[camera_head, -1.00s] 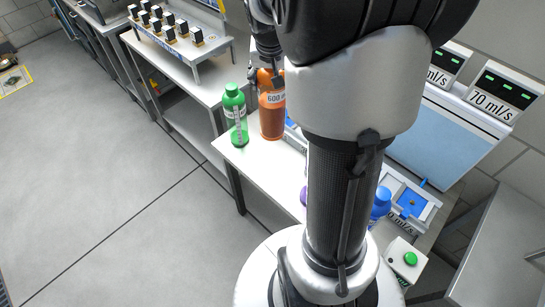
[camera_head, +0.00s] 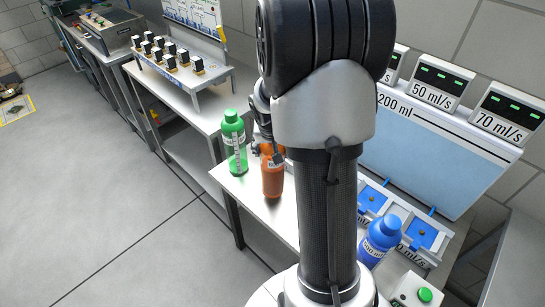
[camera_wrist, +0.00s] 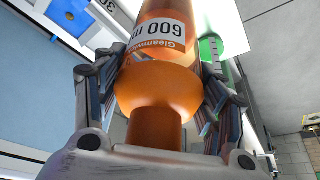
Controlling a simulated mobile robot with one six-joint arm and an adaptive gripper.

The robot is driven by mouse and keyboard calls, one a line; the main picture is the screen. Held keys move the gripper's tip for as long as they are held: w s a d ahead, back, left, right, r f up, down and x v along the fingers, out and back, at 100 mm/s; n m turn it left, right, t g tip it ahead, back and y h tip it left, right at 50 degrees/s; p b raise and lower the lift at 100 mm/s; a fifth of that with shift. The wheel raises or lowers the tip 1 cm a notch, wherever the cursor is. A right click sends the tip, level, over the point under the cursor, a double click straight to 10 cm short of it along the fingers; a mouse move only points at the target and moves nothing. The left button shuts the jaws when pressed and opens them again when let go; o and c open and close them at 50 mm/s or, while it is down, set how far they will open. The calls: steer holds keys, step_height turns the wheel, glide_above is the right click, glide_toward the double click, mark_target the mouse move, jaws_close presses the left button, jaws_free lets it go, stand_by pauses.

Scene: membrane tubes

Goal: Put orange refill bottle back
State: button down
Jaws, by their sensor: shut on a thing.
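The orange refill bottle (camera_head: 272,178) is upright over the front left part of the white table. I cannot tell if its base touches the tabletop. My gripper (camera_head: 267,152) is shut around its upper part, partly hidden behind my arm. In the wrist view the orange bottle (camera_wrist: 165,85) sits between both fingers (camera_wrist: 163,100), its narrow neck towards my palm and its white "600 ml" label beyond the fingers.
A green bottle (camera_head: 235,145) stands close left of the orange one.

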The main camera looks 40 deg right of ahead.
steer(key=shift+f+b, duration=0.65)
steer(key=shift+f, duration=1.05)
steer(key=shift+c, duration=1.8)
jaws_free()
